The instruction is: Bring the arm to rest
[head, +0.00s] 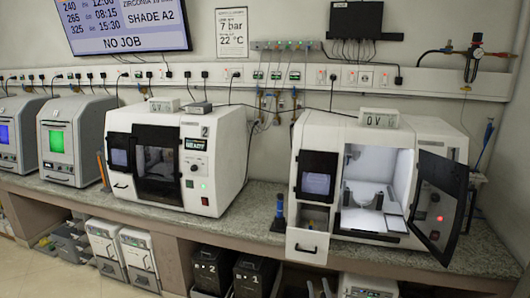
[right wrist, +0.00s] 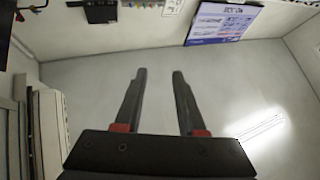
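My right gripper (right wrist: 159,75) shows in the right wrist view. Its two dark fingers, red at their bases, stand apart with nothing between them. A plain pale surface fills the view behind the fingers, and they touch nothing there. I cannot make out the right gripper clearly in the head view. My left gripper is not in view.
A stone-topped bench (head: 262,222) runs along the wall. A closed milling machine (head: 225,160) stands on it. At right, another machine (head: 320,130) has its dark door (head: 438,205) swung open over the bench edge. Dark bins (head: 250,277) sit below.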

